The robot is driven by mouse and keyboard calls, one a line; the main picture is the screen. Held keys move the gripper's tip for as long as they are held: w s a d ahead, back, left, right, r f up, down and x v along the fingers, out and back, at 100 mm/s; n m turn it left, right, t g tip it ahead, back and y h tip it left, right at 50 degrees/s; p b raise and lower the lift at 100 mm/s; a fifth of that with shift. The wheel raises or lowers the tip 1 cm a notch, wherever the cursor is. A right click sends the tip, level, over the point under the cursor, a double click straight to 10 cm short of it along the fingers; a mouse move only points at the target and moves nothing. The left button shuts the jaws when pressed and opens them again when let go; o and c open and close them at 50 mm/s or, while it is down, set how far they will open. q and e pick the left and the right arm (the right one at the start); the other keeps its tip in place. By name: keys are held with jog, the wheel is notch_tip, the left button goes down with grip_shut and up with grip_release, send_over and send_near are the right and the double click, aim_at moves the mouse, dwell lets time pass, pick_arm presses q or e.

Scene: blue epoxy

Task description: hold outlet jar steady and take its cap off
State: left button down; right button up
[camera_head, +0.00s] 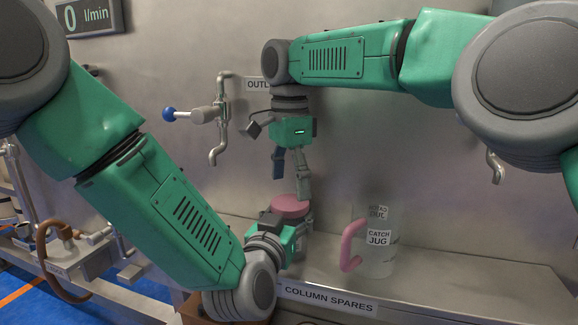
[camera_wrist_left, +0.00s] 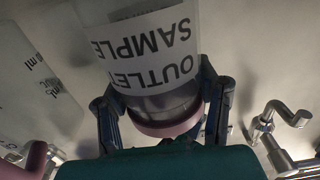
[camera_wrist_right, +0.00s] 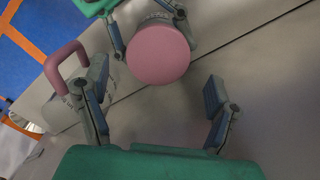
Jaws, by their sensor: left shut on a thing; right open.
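The outlet jar (camera_wrist_left: 150,45), clear with an "OUTLET SAMPLE" label, fills the top middle of the left wrist view. Its pink cap (camera_head: 289,206) is on it and shows as a round disc in the right wrist view (camera_wrist_right: 158,55). My left gripper (camera_head: 298,224) is shut on the jar, a finger on either side near the cap. In the head view this gripper hides most of the jar. My right gripper (camera_head: 291,184) is open and empty, pointing down just above the cap, apart from it. Its spread fingers (camera_wrist_right: 158,98) show in the right wrist view.
A clear catch jug (camera_head: 380,250) with a pink handle stands on the steel shelf (camera_head: 460,285), right of the jar. A tap with a blue knob (camera_head: 169,114) sticks out of the wall at left. A "COLUMN SPARES" label (camera_head: 327,299) is on the shelf's front edge.

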aim_at(290, 201)
jog(key=shift+f, duration=1.95)
